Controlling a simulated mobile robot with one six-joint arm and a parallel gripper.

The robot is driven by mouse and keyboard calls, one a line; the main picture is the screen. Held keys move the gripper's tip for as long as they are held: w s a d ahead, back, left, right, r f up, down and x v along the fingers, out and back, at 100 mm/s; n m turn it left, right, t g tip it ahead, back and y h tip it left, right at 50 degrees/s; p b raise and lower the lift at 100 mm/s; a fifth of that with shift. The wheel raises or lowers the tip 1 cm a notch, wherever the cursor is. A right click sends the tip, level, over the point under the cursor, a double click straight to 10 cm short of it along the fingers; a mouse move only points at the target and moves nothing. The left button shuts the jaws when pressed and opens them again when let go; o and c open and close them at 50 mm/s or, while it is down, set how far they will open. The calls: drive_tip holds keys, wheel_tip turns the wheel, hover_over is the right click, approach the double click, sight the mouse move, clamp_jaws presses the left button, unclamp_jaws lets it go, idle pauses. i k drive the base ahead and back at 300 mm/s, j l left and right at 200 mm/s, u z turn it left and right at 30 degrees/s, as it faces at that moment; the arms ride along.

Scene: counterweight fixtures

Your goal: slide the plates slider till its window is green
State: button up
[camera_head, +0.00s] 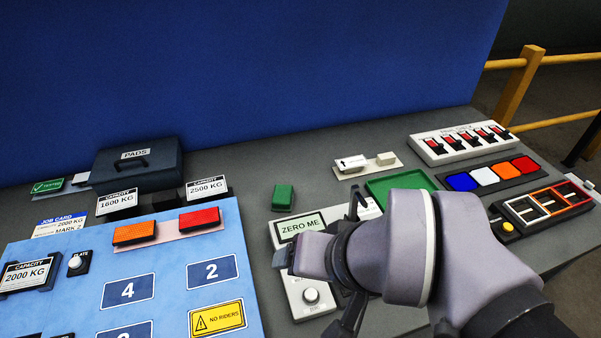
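A white round knob (78,263) on a dark base, with small lettering that seems to read "PLATES", sits at the left of the blue panel (165,262). I take it for the plates slider. I cannot make out its window or any green in it; the panel's lower part is cut off by the frame. My gripper (348,262) is at centre right, over the grey "ZERO ME" unit (302,226), well to the right of the knob. My own wrist hides much of it, so its opening does not show. No held object is visible.
Capacity cards (118,202) and a dark PADS box (138,165) stand behind the panel. Orange (135,232) and red (200,218) blocks lie at its back edge. A green block (283,197), green tray (400,184) and switch bank (462,142) are further right. A blue wall rises behind.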

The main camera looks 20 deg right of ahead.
sight(490, 137)
drive_tip(key=k+z, duration=0.1)
drive_tip(key=z, duration=1.4)
